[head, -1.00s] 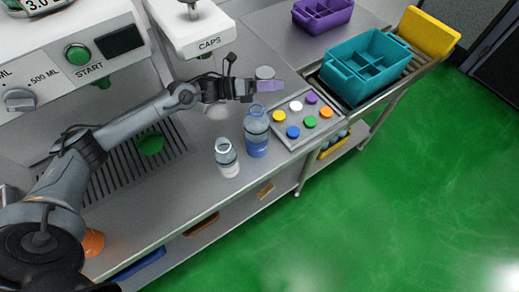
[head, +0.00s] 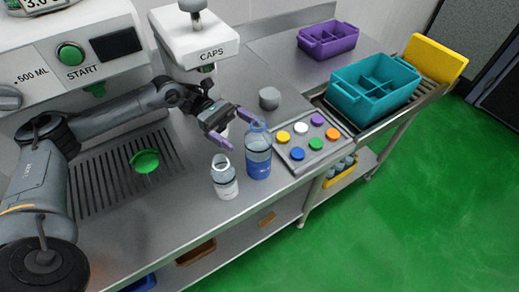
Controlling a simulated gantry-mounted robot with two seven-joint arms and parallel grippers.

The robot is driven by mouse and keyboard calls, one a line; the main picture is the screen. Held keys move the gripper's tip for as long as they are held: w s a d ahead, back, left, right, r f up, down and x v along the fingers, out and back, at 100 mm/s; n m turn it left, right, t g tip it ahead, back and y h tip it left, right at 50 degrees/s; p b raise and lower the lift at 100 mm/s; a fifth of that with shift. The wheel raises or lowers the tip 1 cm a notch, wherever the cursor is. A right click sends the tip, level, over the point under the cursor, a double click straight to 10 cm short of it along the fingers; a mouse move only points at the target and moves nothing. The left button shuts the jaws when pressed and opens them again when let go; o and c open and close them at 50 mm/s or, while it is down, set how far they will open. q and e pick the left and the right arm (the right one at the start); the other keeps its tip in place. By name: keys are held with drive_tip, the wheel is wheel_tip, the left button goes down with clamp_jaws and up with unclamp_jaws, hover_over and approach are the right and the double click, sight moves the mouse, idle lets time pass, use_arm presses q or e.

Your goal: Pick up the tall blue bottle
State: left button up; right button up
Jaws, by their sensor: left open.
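The tall blue bottle (head: 258,155) stands upright on the steel counter, clear with a blue label and an open-looking top. My left gripper (head: 235,128) is open, its two purple fingertips spread apart. It is just behind and left of the bottle's upper part, with one finger close to the bottle's neck and the other to its left. I cannot tell whether the near finger touches the bottle. Nothing is between the fingers that I can make out. My right gripper is out of view.
A shorter bottle with a white label (head: 224,180) stands close left of the blue one. A tray of coloured caps (head: 289,160) lies to the right. A grey cylinder (head: 269,99) stands behind. Teal (head: 347,98) and purple (head: 315,47) crates stand further right.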

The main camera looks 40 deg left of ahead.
sight(269, 150)
use_arm(q)
drive_tip(key=d, duration=0.2)
drive_tip(key=shift+w+d+p, duration=0.15)
drive_tip(key=shift+d+p, duration=0.15)
drive_tip(key=shift+d, duration=0.1)
drive_tip(key=shift+w+d+f+p, duration=0.1)
drive_tip(key=shift+d+p, duration=0.15)
drive_tip(key=shift+d, duration=1.15)
drive_tip(key=shift+w+d+f+p, duration=0.1)
drive_tip(key=shift+d+p, duration=0.1)
drive_tip(key=shift+d, duration=1.15)
drive_tip(key=c, duration=1)
drive_tip(key=shift+r, duration=0.2)
